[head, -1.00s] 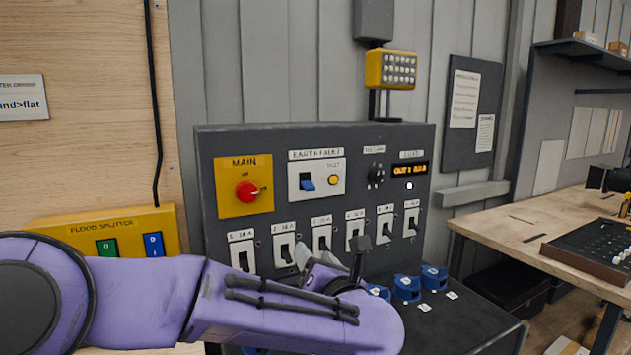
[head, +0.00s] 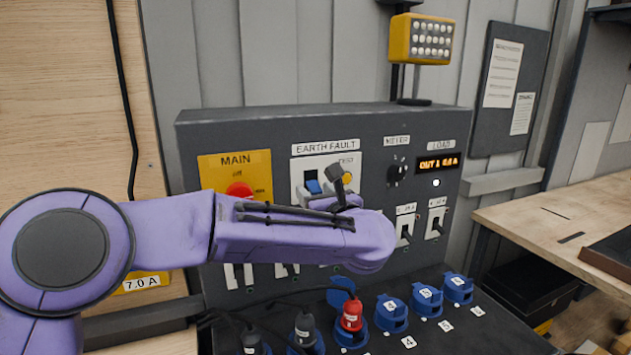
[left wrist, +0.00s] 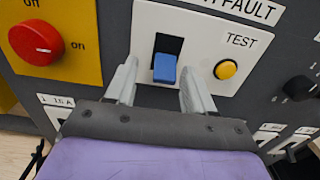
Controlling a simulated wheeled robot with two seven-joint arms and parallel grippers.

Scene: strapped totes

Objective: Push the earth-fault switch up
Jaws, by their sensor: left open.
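The earth-fault switch is a blue lever (head: 313,187) in a dark slot on the white EARTH FAULT plate (head: 299,165). In the left wrist view the blue lever (left wrist: 164,68) sits in the lower part of its slot, with dark slot above it. My left gripper (head: 322,192) is in front of this plate, partly hidden by my own wrist. In the left wrist view its two pale fingers (left wrist: 158,82) are apart, one on each side of the lever. I cannot tell whether they touch the plate. My right gripper is out of view.
The yellow TEST button (left wrist: 226,69) is just right of the right finger. The red MAIN knob (left wrist: 36,42) is to the left. Breaker switches (head: 405,229) are below, partly hidden by my arm. Blue sockets (head: 391,314) and a red plug (head: 351,316) stand on the lower ledge.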

